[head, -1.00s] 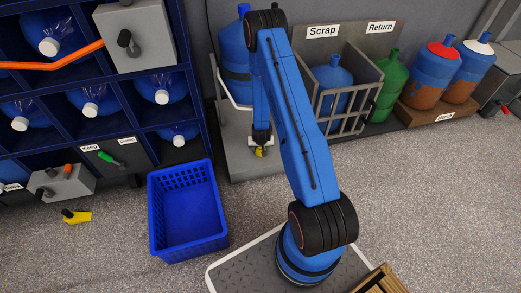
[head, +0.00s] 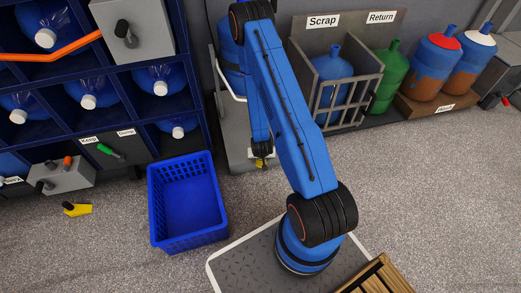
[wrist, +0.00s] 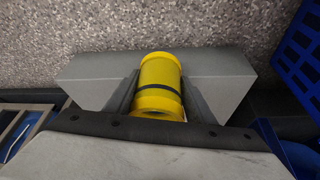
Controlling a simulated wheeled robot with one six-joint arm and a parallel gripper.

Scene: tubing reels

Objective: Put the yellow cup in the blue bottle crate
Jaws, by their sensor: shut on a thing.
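The yellow cup (wrist: 158,78) has a dark band around it and sits between the two grey fingers of my gripper (wrist: 158,97) in the wrist view. The fingers are shut on its sides. In the head view my gripper (head: 261,161) hangs low near the grey platform, with only a small bit of the yellow cup (head: 260,165) showing. The blue bottle crate (head: 188,245) stands on the floor left of my gripper, open at the top and empty. Part of the blue bottle crate (wrist: 303,50) shows at the right of the wrist view.
A blue rack (head: 60,130) of bottles stands at left. A yellow piece with a black knob (head: 77,209) lies on the floor. A barred scrap bin (head: 345,105) stands at right.

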